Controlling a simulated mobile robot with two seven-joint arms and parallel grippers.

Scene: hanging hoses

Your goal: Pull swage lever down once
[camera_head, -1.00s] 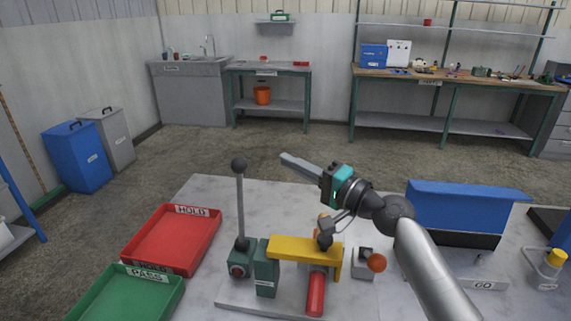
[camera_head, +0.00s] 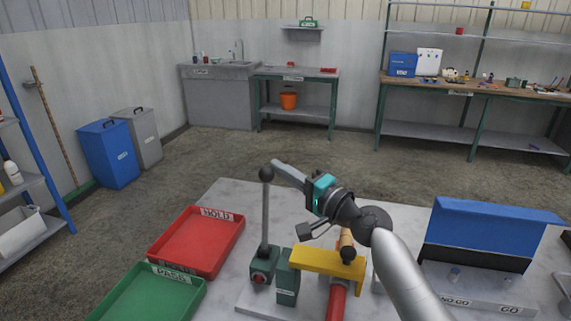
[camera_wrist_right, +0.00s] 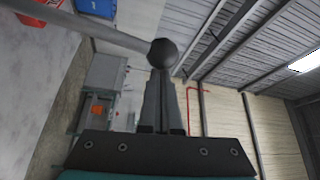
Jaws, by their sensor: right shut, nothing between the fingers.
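The swage lever (camera_head: 265,218) is a grey rod standing upright with a dark ball knob (camera_head: 266,174) on top. It rises from a green base (camera_head: 263,264) beside the yellow-topped swage fixture (camera_head: 327,262). My right gripper (camera_head: 275,164) is at knob height, its fingertips right at the knob's right side; I cannot tell whether they touch. In the right wrist view the knob (camera_wrist_right: 161,53) sits just beyond the closed fingertips, with the rod running off to the upper left. The right fingers are together and hold nothing. My left gripper is not in view.
A red HOLD tray (camera_head: 196,240) and a green PASS tray (camera_head: 150,296) lie left of the lever. A blue-topped GO/NO GO gauge (camera_head: 485,222) stands on the right of the table. A red cylinder (camera_head: 337,302) lies below the yellow bar.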

